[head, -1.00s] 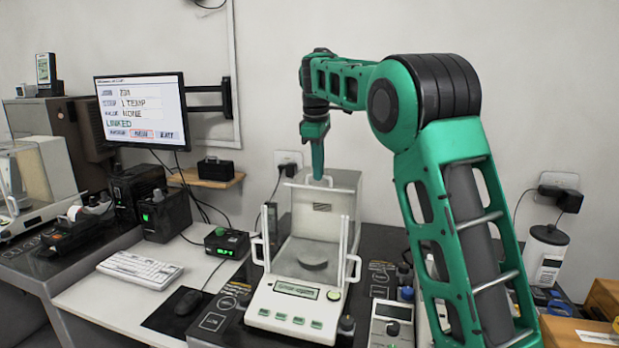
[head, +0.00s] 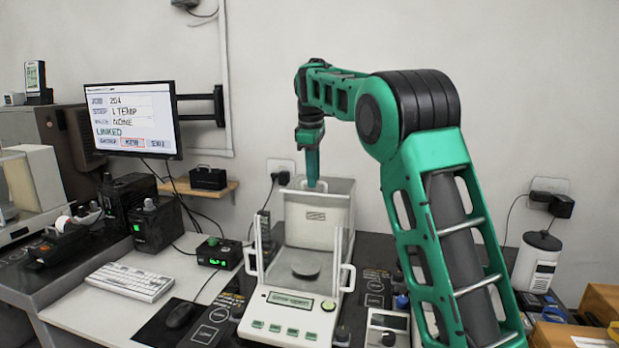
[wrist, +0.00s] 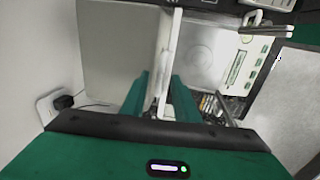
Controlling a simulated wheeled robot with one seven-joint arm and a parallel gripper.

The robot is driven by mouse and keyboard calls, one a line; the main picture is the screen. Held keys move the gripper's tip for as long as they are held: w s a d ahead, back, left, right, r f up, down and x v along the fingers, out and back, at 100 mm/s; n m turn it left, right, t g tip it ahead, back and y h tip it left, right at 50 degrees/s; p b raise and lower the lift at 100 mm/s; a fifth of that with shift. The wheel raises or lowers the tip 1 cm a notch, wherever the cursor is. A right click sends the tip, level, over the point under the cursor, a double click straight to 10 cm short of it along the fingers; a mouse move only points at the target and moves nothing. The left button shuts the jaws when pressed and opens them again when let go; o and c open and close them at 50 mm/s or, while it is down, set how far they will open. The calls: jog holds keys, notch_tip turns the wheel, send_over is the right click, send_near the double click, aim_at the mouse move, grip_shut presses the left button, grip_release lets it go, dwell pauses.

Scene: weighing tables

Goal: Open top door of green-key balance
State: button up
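The balance with green keys (head: 282,323) stands in the middle of the head view, with a bare round pan (head: 305,270). The glass top (head: 335,184) of its draft shield shows at the rear, over the back of the chamber; how far the door is slid is unclear. My gripper (head: 312,183) points down at the white handle on this top. In the wrist view my two green fingers (wrist: 160,95) stand on either side of a white upright bar (wrist: 163,65). Whether they touch it is unclear. The pan also shows in the wrist view (wrist: 198,57).
White loop handles stand at the balance's left (head: 252,262) and right (head: 347,277). A monitor (head: 133,122), keyboard (head: 131,281) and small black box with green display (head: 218,253) are to the left. A grey device (head: 388,328) stands close on the right. The wall is close behind.

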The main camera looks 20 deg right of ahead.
notch_tip(320, 180, up, 10)
jog(key=s+a, duration=0.1)
jog(key=shift+s+r, duration=0.25)
jog(key=shift+a, duration=0.1)
dwell(0.4)
jog(key=s+d+f+m, duration=0.3)
jog(key=s+d, duration=0.1)
jog(key=s, duration=0.3)
jog(key=s+d+f+m+g, duration=0.1)
jog(key=s+d+f+m, duration=0.2)
jog(key=s, duration=0.4)
jog(key=s+d+f+m, duration=0.3)
jog(key=s+d, duration=0.1)
jog(key=s, duration=0.4)
jog(key=s+a+f+m, duration=0.1)
jog(key=s+f+m, duration=0.3)
jog(key=s+f, duration=0.6)
jog(key=s+a+f+m+y, duration=0.1)
jog(key=s+f+m, duration=0.3)
jog(key=s+f, duration=0.5)
jog(key=s, duration=0.8)
jog(key=shift+s+a+f+g, duration=0.2)
jog(key=shift+s+f+g, duration=0.05)
jog(key=shift+f+g, duration=0.15)
jog(key=shift+r, duration=0.1)
